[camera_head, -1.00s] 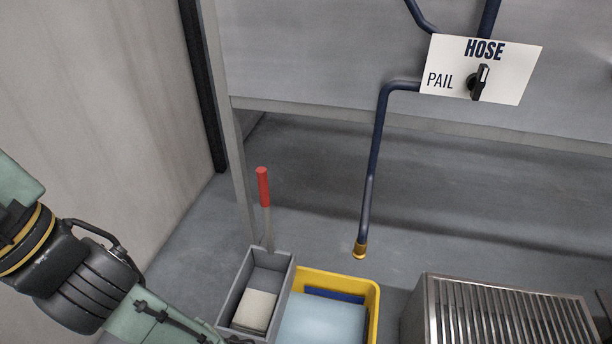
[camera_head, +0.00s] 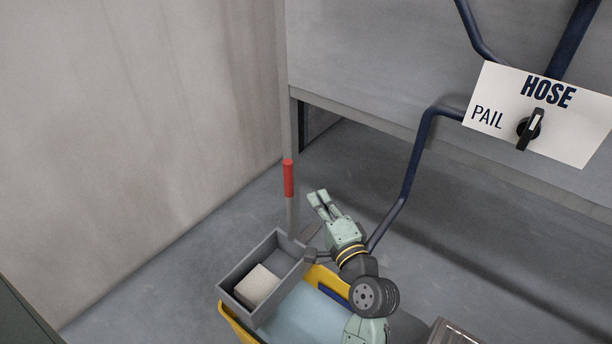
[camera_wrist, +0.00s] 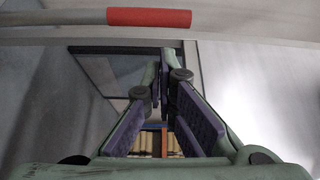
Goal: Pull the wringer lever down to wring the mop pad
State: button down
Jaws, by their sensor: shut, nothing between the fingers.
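The wringer lever stands upright behind the grey wringer box (camera_head: 230,274), with a red grip (camera_head: 288,178) on a grey rod (camera_head: 293,215). In the wrist view the red grip (camera_wrist: 150,17) lies sideways across the top, beyond the fingertips. A cream block (camera_head: 257,286), seemingly the mop pad, lies in the wringer box. My gripper (camera_head: 317,199) is shut and empty, just right of the lever and slightly below the red grip in the picture. A gap shows between them. In the wrist view my gripper's fingers (camera_wrist: 163,70) come together at their tips.
The wringer box sits at the yellow pail (camera_head: 236,326), which holds pale blue water (camera_head: 293,322). My arm crosses the pail's right side. A wall stands left, a grey panel behind. A dark blue hose pipe (camera_head: 412,165) hangs right, below the HOSE/PAIL sign (camera_head: 490,92).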

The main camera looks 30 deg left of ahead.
jog(key=f+p+x, duration=0.1)
jog(key=p+x, duration=0.1)
jog(key=x, duration=0.7)
jog(key=shift+w+m, duration=0.2)
jog(key=shift+m, duration=0.1)
jog(key=shift+a+f, duration=0.1)
jog(key=shift+a, duration=0.05)
